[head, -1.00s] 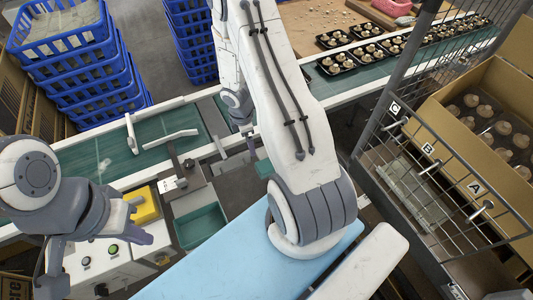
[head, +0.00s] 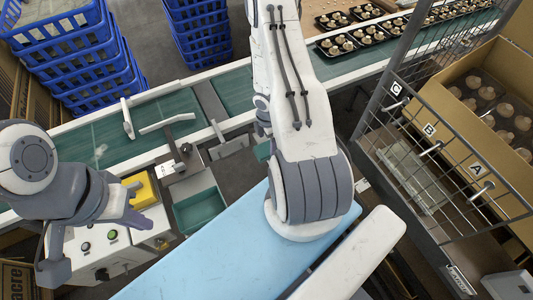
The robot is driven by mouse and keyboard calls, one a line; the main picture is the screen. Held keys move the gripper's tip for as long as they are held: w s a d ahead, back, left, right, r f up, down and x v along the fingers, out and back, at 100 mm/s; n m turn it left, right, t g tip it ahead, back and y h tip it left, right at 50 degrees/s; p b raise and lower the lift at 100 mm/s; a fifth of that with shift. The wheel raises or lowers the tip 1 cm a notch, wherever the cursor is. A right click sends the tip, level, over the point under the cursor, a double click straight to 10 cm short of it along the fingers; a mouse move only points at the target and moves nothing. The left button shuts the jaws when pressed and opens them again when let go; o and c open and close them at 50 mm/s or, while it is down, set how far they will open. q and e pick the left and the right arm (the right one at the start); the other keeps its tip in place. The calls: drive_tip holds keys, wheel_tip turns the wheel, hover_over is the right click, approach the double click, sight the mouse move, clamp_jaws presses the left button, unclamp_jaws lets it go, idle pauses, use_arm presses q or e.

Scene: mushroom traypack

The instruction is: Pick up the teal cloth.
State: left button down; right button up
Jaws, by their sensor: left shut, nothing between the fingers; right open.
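A small teal patch (head: 263,150) shows just left of my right arm, beyond the blue surface. It may be the teal cloth, but most of it is hidden by the arm and I cannot tell its shape. My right gripper (head: 264,131) points down just above that patch. It is open, though largely hidden behind its own arm, and I see nothing held in it. My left gripper (head: 146,222) is shut and empty, in front of the control box at the lower left.
A teal bin (head: 203,224) sits left of the light blue surface (head: 235,250). Blue crates (head: 200,40) stand behind the green conveyor (head: 130,135). A wire rack (head: 440,190) and mushroom carton (head: 450,125) stand at right.

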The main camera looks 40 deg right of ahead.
sight(266, 149)
wheel_tip(266, 149, down, 5)
drive_tip(key=b, duration=0.4)
drive_tip(key=shift+w, duration=0.1)
drive_tip(key=c, duration=1.2)
drive_tip(key=shift+r, duration=0.1)
